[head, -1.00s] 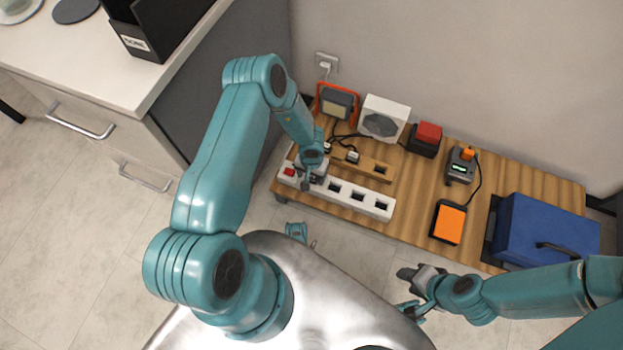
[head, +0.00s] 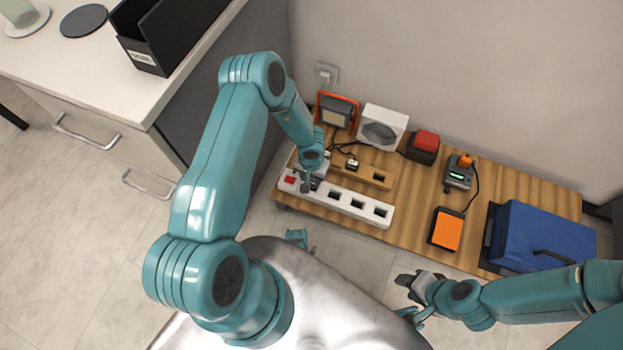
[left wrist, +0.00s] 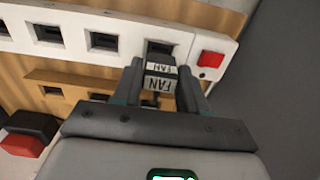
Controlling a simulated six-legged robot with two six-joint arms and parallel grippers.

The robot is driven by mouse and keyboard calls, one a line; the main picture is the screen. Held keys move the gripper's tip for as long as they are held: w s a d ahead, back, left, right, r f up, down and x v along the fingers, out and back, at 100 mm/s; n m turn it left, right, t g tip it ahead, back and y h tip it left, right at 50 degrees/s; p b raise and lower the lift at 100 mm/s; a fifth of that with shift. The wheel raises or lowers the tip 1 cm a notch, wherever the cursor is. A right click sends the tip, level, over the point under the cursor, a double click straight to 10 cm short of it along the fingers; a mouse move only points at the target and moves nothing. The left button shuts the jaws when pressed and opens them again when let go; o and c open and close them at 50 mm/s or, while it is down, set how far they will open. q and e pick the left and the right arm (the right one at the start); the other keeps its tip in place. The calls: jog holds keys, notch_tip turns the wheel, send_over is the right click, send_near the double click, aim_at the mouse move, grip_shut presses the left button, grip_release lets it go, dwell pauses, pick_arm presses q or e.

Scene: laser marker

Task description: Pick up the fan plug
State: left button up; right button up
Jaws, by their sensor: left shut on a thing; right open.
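The fan plug (left wrist: 160,82) is a dark plug with white FAN labels, seen in the left wrist view between my left gripper's fingers. My left gripper (left wrist: 162,88) is shut on it, right by a socket of the white power strip (left wrist: 125,23), near the red switch (left wrist: 210,58). I cannot tell whether the plug sits in the socket. In the head view my left gripper (head: 309,184) is over the strip's left end and mostly hides the plug. The fan (head: 382,128) is a white box behind. My right gripper (head: 408,288) is open and empty in front of the platform.
A wooden block with slots (head: 363,173) lies behind the strip, with another plug (head: 351,165) by it. A work light (head: 337,112), a red-topped box (head: 423,145), a charger (head: 459,172), an orange pad (head: 447,229) and a blue case (head: 545,235) stand on the wooden platform.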

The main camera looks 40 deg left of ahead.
pick_arm(q)
notch_tip(320, 180, up, 24)
jog(key=p, duration=1.2)
jog(key=shift+p, duration=0.85)
jog(key=w+d+p, duration=0.5)
jog(key=w+d, duration=0.3)
jog(key=shift+w+d, duration=0.15)
jog(key=shift+w, duration=0.05)
